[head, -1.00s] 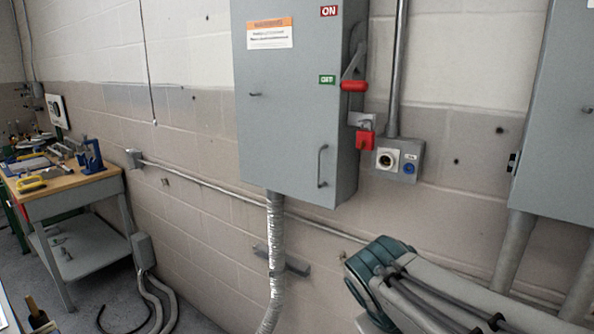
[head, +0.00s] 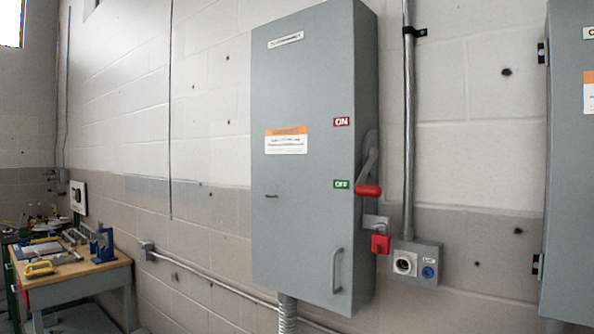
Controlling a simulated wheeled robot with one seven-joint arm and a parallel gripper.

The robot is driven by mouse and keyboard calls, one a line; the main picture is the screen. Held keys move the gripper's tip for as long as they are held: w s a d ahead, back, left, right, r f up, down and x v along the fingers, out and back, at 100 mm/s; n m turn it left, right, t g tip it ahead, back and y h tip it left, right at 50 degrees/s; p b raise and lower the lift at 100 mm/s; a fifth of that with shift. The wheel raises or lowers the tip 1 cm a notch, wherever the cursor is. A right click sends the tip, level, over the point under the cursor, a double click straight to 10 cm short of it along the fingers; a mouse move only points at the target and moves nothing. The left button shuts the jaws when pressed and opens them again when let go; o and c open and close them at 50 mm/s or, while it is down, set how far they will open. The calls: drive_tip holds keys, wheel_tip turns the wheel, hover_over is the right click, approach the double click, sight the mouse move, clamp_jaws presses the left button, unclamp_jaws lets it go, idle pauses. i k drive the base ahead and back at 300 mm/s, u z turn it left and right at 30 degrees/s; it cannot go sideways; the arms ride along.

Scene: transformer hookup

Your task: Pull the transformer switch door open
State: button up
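The grey transformer switch box hangs on the wall in the middle of the head view, and its door (head: 305,215) is shut. A pull handle (head: 336,271) sits at the door's lower right. A switch lever with a red grip (head: 368,191) is on the box's right side, down beside the green OFF label (head: 341,184). A red padlock (head: 380,244) hangs on a tab just below the lever. My gripper is not in view.
A workbench (head: 80,274) with tools stands at the left. A second grey cabinet (head: 572,180) is at the right edge. An outlet box (head: 417,263) and a vertical conduit (head: 408,130) are right of the switch box.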

sight(303, 128)
drive_tip(key=z, duration=0.15)
drive_tip(key=k, duration=0.4)
drive_tip(key=u, duration=0.7)
drive_tip(key=i, duration=1.05)
drive_tip(key=z, duration=0.55)
